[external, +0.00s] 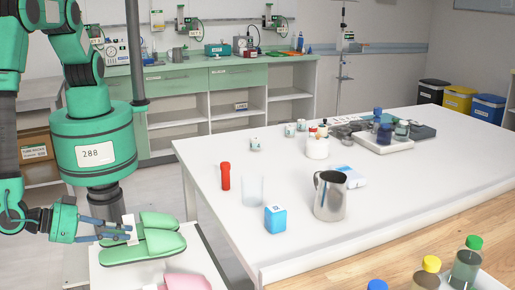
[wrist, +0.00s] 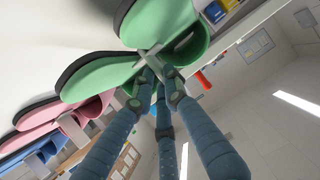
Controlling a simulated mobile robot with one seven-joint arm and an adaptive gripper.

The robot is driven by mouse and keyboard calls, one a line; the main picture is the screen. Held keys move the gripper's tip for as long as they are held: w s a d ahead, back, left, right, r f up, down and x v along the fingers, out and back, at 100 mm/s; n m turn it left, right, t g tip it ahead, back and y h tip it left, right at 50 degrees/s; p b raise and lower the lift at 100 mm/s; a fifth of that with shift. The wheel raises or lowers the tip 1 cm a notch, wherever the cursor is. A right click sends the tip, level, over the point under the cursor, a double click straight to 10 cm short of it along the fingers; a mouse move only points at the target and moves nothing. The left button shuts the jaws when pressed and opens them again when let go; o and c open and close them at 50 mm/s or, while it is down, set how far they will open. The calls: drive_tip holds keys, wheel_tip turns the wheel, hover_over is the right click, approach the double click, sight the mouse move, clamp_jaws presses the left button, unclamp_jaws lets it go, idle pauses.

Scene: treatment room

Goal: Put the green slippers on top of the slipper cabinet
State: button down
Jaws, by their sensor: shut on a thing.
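A pair of green slippers with dark soles lies side by side over a white surface (external: 110,280) at the lower left of the external view. The nearer slipper (external: 140,248) is in front of the farther slipper (external: 160,220). My gripper (external: 130,236) reaches in from the left, its fingers at the nearer slipper. In the wrist view, my gripper (wrist: 152,62) is shut on the edge of a green slipper (wrist: 98,78), with the other green slipper (wrist: 160,22) beside it. Whether the slippers touch the white surface is unclear. I cannot identify the slipper cabinet for certain.
Pink slippers (external: 186,282) lie just in front of the green pair. Blue slippers (wrist: 30,155) show beyond the pink ones in the wrist view. A large white table (external: 220,222) stands to the right, bearing a red bottle (external: 225,176), a glass and a metal jug (external: 330,198).

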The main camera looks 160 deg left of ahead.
sight(127, 241)
idle(0.3)
drive_tip(key=shift+f+b, duration=0.6)
drive_tip(key=shift+f, duration=1.15)
drive_tip(key=c, duration=1.8)
unclamp_jaws()
drive_tip(key=shift+f, duration=0.1)
drive_tip(key=shift+o, duration=0.2)
drive_tip(key=p+v, duration=0.2)
drive_tip(key=v, duration=1)
drive_tip(key=shift+w+r, duration=0.1)
drive_tip(key=shift+r, duration=0.1)
